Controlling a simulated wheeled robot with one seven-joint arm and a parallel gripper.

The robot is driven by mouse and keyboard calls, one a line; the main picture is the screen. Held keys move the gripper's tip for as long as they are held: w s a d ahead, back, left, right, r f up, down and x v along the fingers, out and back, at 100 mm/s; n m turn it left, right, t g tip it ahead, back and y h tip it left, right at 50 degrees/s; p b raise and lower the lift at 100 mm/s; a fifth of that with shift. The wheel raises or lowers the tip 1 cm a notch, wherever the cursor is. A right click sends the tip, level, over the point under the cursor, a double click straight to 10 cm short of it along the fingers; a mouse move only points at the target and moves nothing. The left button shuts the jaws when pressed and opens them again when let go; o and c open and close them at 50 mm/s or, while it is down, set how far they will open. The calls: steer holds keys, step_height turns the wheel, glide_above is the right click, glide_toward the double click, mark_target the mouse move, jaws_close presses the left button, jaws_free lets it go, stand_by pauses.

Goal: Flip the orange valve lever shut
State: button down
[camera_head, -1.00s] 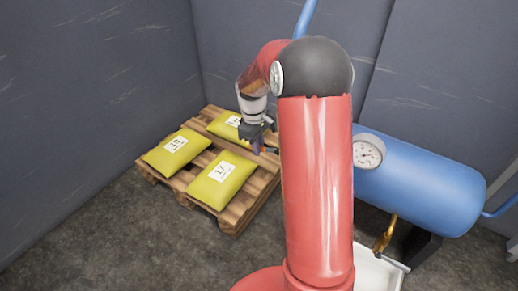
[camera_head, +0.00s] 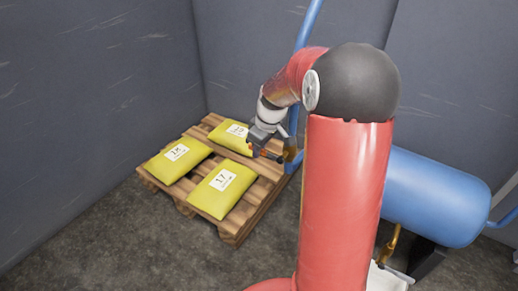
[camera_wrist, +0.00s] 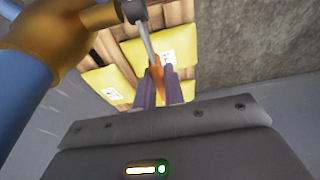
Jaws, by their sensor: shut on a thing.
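The orange valve lever has a silver shank and an orange grip (camera_wrist: 157,70) in the wrist view. The shank runs up to a brass valve (camera_wrist: 100,14) on a blue pipe (camera_wrist: 18,95). My gripper (camera_wrist: 160,78) has its two purple fingers on either side of the orange grip and is shut on it. In the head view my gripper (camera_head: 266,149) is beside the brass valve (camera_head: 292,160), in front of the pallet's right side. The lever is too small and partly hidden there to judge its angle.
A wooden pallet (camera_head: 240,222) with yellow numbered sacks (camera_head: 222,190) lies beyond my gripper. A blue tank (camera_head: 435,195) stands at the right, partly hidden by my arm, with a brass tap (camera_head: 390,243) below it. Bare floor (camera_head: 120,240) lies at the lower left.

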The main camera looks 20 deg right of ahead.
steer(key=shift+r, duration=0.1)
steer(key=c, duration=1.5)
jaws_free()
steer(key=shift+r, duration=0.1)
step_height(320, 180, up, 20)
steer(key=p, duration=0.3)
steer(key=s+a+m+t+p, duration=0.1)
steer(key=s+a+m, duration=0.1)
steer(key=s, duration=0.6)
steer(key=s+a+f+m+t+h, duration=0.1)
steer(key=s+a, duration=0.3)
steer(key=s, duration=0.5)
steer(key=s+a+f+m+t+p, duration=0.1)
steer(key=s+a+m, duration=0.2)
steer(key=s, duration=0.5)
steer(key=shift+s+a+m+h+p, duration=0.25)
steer(key=shift+a+m+h+p, duration=0.05)
steer(key=shift+a+m, duration=0.1)
